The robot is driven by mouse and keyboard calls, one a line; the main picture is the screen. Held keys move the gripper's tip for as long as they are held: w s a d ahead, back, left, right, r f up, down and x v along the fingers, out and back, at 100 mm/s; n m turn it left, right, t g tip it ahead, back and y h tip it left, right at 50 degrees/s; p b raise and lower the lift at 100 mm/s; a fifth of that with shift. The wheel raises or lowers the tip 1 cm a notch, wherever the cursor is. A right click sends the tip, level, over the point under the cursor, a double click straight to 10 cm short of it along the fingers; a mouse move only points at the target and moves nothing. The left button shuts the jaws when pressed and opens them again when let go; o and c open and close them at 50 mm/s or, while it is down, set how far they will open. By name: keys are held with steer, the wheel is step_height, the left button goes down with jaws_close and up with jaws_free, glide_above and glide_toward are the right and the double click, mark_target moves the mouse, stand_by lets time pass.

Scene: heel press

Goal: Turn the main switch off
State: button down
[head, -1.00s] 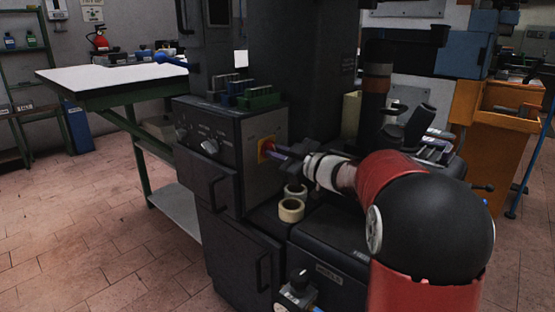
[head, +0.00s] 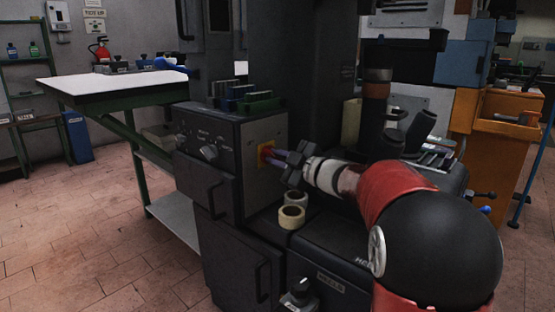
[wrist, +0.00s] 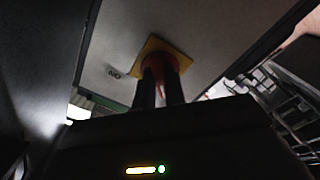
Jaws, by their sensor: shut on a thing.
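The main switch (head: 265,152) is a red knob on a yellow plate, on the side face of the dark machine cabinet (head: 255,185). In the wrist view the red knob (wrist: 166,66) stands on its yellow plate (wrist: 150,46), with a mark that looks like "ON" beside it. My gripper (head: 275,156) reaches the knob from the right, and its two fingers are shut on it. In the wrist view the fingers (wrist: 160,84) lie along both sides of the knob and hide part of it. The knob's exact angle is hard to read.
Two tape rolls (head: 292,212) are stacked on the ledge below my gripper. Green and blue holders (head: 245,100) stand on the cabinet top. Dials (head: 208,152) and a handle (head: 217,198) are on the cabinet's front. A white-topped table (head: 110,88) stands behind at the left.

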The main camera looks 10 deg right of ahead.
steer(key=c, duration=1.5)
jaws_free()
steer(key=shift+o, duration=0.2)
steer(key=v, duration=0.7)
steer(key=shift+s+d, duration=0.25)
steer(key=shift+s, duration=0.05)
